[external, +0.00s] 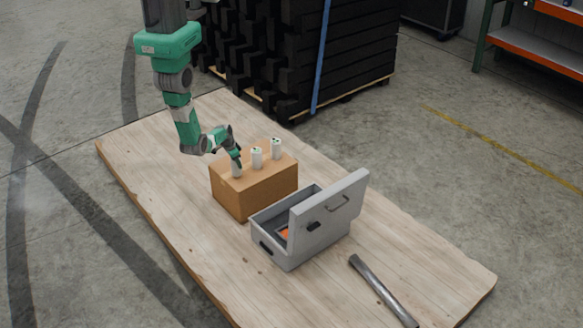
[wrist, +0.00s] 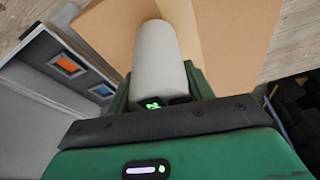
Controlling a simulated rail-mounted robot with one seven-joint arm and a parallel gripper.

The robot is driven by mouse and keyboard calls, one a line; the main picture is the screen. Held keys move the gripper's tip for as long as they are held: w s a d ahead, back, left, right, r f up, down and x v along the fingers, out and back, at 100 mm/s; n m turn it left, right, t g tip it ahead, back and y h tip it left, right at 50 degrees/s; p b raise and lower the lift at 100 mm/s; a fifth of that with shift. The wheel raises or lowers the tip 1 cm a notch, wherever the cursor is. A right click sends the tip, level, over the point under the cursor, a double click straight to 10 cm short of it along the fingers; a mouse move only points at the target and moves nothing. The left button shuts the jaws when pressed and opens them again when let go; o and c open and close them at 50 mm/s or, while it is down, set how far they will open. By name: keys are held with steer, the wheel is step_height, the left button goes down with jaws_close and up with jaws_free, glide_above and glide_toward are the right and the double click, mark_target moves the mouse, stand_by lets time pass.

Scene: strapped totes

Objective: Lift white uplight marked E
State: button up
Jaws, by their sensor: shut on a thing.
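I cannot read a letter on any uplight. I cannot tell whether the held one touches the box top.
A grey case (external: 285,250) with its lid raised stands in front of the box, with something orange inside. A metal bar (external: 382,290) lies on the wooden board (external: 160,190). A strapped black stack (external: 350,60) stands behind. The board's left side is clear.

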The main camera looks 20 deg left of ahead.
step_height(320, 180, up, 2)
steer(key=shift+w+r+p, duration=0.1)
steer(key=shift+p, duration=0.35)
steer(key=s+a+p, duration=0.2)
steer(key=s, duration=0.5)
steer(key=s+a+p, duration=0.2)
steer(key=s+p, duration=0.1)
steer(key=s, duration=0.5)
steer(key=shift+s+a+r, duration=0.2)
steer(key=shift+a+r, duration=0.2)
steer(key=shift+r, duration=0.05)
